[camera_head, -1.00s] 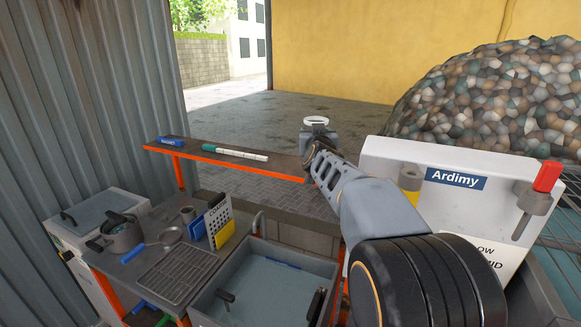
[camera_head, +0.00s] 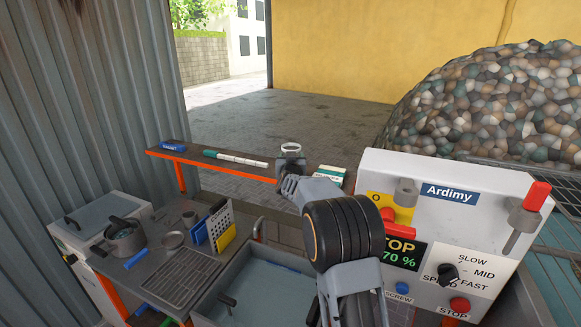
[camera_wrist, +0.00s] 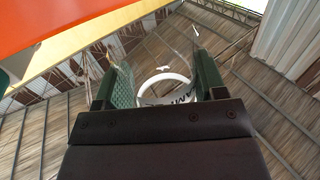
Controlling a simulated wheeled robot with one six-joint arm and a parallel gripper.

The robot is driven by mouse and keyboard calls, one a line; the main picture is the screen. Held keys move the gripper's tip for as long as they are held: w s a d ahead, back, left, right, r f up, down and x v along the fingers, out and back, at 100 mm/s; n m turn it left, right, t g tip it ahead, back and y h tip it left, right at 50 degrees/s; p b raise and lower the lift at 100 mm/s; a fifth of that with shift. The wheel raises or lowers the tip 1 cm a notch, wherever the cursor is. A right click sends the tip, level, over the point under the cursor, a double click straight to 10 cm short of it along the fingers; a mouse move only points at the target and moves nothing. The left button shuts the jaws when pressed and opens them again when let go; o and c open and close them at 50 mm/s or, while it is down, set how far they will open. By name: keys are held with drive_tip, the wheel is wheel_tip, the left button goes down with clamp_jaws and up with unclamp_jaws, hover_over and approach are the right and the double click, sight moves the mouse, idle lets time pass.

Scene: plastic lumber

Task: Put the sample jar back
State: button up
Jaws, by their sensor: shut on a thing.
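The sample jar looks like a clear vessel with a white ring-shaped rim. In the wrist view the jar (camera_wrist: 164,86) sits between the two green-padded fingers of my gripper (camera_wrist: 165,84), which is shut on it. In the head view the jar's white rim (camera_head: 291,147) shows just above my gripper (camera_head: 291,158). My gripper is over the right part of the narrow orange-edged shelf (camera_head: 190,153) in that view. My gripper hides the jar's lower part, and I cannot tell whether the jar touches the shelf.
A blue block (camera_head: 172,145), a white-and-green marker (camera_head: 236,159) and a small white-and-green box (camera_head: 331,174) lie on the shelf. A control panel (camera_head: 470,205) with knobs and a red handle stands at the right. The workbench (camera_head: 160,260) with pots is lower left.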

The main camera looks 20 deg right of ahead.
drive_tip(key=shift+f, duration=1.5)
drive_tip(key=shift+f, duration=0.15)
drive_tip(key=o, duration=1)
